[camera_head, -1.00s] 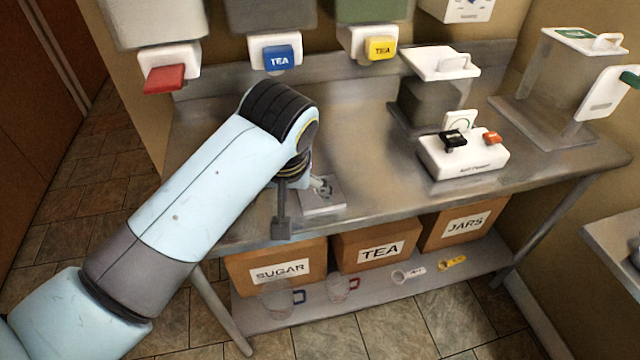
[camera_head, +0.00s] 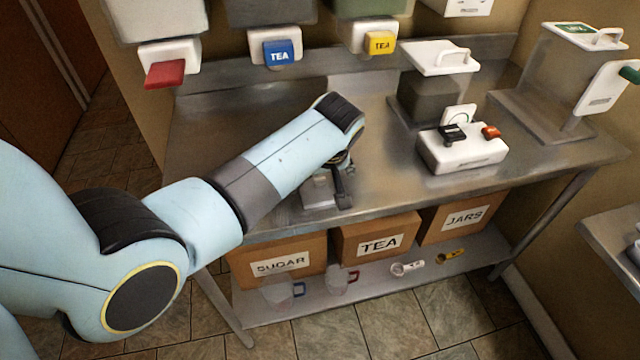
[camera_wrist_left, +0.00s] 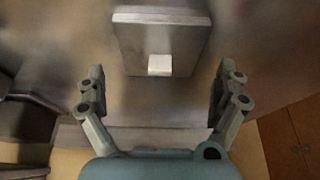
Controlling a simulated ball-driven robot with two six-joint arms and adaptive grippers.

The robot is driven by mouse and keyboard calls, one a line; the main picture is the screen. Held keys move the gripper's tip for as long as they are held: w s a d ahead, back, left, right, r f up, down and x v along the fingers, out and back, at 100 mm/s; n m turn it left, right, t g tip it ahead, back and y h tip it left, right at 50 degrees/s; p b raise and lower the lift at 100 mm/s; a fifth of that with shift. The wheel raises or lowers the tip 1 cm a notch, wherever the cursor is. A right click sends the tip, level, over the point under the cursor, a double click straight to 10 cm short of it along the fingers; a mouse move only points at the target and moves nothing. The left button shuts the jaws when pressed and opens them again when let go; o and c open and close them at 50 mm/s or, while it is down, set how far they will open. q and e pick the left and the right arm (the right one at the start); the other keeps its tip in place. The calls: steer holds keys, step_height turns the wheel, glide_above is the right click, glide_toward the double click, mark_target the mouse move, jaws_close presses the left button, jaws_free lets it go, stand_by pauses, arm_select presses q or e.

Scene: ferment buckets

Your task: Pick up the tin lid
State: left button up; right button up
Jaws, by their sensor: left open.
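The tin lid (camera_head: 317,192) is a flat, square, grey metal plate near the front edge of the steel table. My left gripper and wrist partly hide it in the head view. In the left wrist view the lid (camera_wrist_left: 185,42) is at the top middle, with a small pale knob (camera_wrist_left: 160,65) near its lower edge. My left gripper (camera_head: 342,188) is over the right side of the lid. In the left wrist view the gripper (camera_wrist_left: 160,82) is open, its fingers apart on either side of the knob's line, with nothing between them. My right gripper is not in view.
A white box with black and orange switches (camera_head: 460,153) stands right of the lid. Clear canisters (camera_head: 435,95) stand behind it. Dispensers with red, blue (camera_head: 279,53) and yellow tabs hang above. The table's left part is clear. Boxes (camera_head: 376,240) and scoops are on the shelf below.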

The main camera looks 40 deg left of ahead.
mark_target(320, 184)
arm_select(q)
steer(key=x, duration=0.2)
steer(key=shift+w+a+f, duration=0.1)
steer(key=shift+a+f, duration=0.05)
steer(key=shift+f, duration=0.05)
steer(key=c, duration=1)
steer(key=shift+o, duration=0.2)
steer(key=shift+r, duration=0.1)
